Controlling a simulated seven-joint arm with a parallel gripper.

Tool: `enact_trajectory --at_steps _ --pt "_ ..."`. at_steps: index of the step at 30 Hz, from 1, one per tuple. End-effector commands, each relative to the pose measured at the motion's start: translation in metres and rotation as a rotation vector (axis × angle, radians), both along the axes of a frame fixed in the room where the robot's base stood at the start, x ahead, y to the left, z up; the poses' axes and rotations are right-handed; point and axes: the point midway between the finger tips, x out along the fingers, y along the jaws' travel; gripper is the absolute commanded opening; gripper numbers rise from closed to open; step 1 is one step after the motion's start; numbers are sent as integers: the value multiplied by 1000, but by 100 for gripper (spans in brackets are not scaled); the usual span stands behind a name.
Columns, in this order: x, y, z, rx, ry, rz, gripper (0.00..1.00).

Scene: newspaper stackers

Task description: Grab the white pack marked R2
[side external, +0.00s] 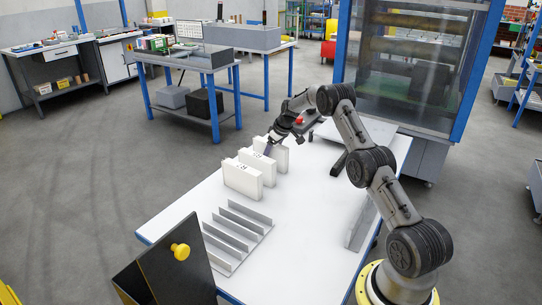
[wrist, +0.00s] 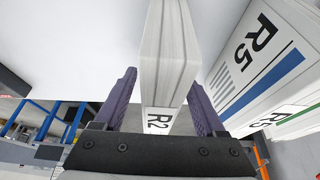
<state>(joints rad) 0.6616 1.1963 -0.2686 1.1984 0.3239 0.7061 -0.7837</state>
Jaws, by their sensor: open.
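The white pack marked R2 (wrist: 163,60) stands upright between the two purple fingers of my gripper (wrist: 161,80) in the wrist view. The fingers are open, one on each side of the pack. A gap shows on the left; the right finger is close to the pack, and I cannot tell if it touches. In the side view my gripper (side external: 270,147) is at the far end of a row of white packs, and partly hides the farthest pack (side external: 281,158), which appears to be R2.
A pack marked R5 (wrist: 250,60) with a blue stripe stands just right of R2. Another pack with a green stripe (wrist: 290,121) is beyond it.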

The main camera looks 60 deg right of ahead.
Motion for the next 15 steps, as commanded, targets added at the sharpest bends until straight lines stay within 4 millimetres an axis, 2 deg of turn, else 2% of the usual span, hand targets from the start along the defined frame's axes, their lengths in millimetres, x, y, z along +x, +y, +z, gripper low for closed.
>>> enact_trajectory --at_steps 5,15 --pt "0 0 0 0 0 0 71" --pt "0 0 0 0 0 1 10"
